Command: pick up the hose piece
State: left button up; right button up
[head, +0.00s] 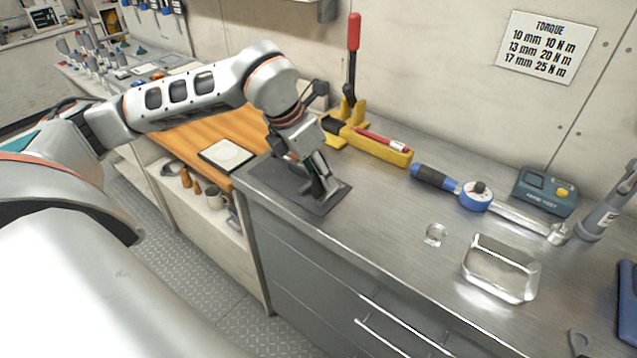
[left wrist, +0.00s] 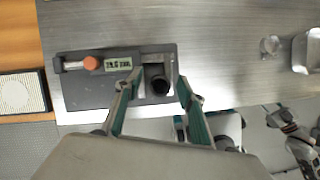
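The hose piece (left wrist: 158,84) appears as a short black tube end in the left wrist view. It is on the dark grey mat or holder (left wrist: 85,92), which also shows in the head view (head: 268,182). My left gripper (left wrist: 160,84) is open, with one finger on each side of the hose piece and gaps visible between. In the head view my left gripper (head: 322,188) points down over the mat and hides the hose piece. What looks like part of my right arm shows at the lower right of the left wrist view; its finger state is unclear.
A label (left wrist: 118,63) and an orange-ended item (left wrist: 90,63) lie on the mat. A yellow tool with a red lever (head: 385,147) stands behind the gripper.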

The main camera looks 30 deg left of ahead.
pick_arm(q)
jog(key=c, duration=1)
jog(key=shift+r, duration=0.2)
